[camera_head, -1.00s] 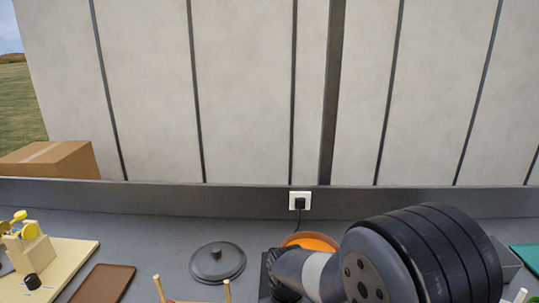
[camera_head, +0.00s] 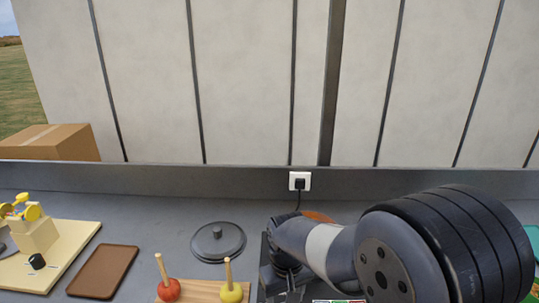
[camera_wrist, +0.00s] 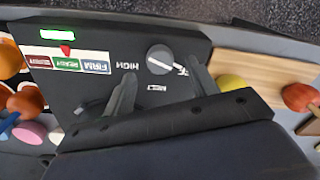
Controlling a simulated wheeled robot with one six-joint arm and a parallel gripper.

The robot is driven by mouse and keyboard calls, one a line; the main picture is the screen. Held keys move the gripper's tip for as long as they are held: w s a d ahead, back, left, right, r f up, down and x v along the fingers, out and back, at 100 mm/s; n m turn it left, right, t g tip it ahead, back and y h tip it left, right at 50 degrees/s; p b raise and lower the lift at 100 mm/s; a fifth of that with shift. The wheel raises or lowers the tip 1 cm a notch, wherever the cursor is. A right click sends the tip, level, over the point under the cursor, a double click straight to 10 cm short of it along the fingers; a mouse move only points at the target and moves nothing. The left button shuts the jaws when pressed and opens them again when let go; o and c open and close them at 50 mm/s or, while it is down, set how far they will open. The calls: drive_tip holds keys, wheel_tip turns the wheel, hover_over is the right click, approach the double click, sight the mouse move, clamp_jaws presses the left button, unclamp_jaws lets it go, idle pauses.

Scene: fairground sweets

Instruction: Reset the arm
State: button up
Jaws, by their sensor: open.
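My gripper (camera_wrist: 162,90) is open, with its two fingers apart and nothing visible between them. In the wrist view it is over the front panel of a black appliance (camera_wrist: 120,55), which has a dial (camera_wrist: 160,59), a lit green display (camera_wrist: 58,32) and a strip of coloured labels (camera_wrist: 67,63). I cannot tell whether the fingers touch the panel. In the head view my gripper (camera_head: 288,284) is low in the picture, and my arm hides most of the appliance.
Red (camera_head: 168,290) and yellow (camera_head: 231,293) apples on sticks sit on a wooden board (camera_head: 200,290). A dark lid (camera_head: 218,242), brown tray (camera_head: 104,271) and cream board (camera_head: 75,240) lie left. An orange dish (camera_head: 318,216) is partly hidden behind my arm.

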wheel_tip(320, 180, down, 4)
drive_tip(key=shift+r, duration=0.25)
drive_tip(key=shift+r+m, duration=0.15)
drive_tip(key=shift+m, duration=0.25)
drive_tip(key=m+p, duration=0.1)
drive_tip(key=m, duration=0.5)
drive_tip(key=shift+r, duration=0.1)
drive_tip(key=m+p, duration=0.2)
drive_tip(key=m, duration=0.5)
wheel_tip(320, 180, up, 8)
drive_tip(key=shift+f+b, duration=0.1)
drive_tip(key=shift+b, duration=0.25)
drive_tip(key=shift+d+f, duration=0.1)
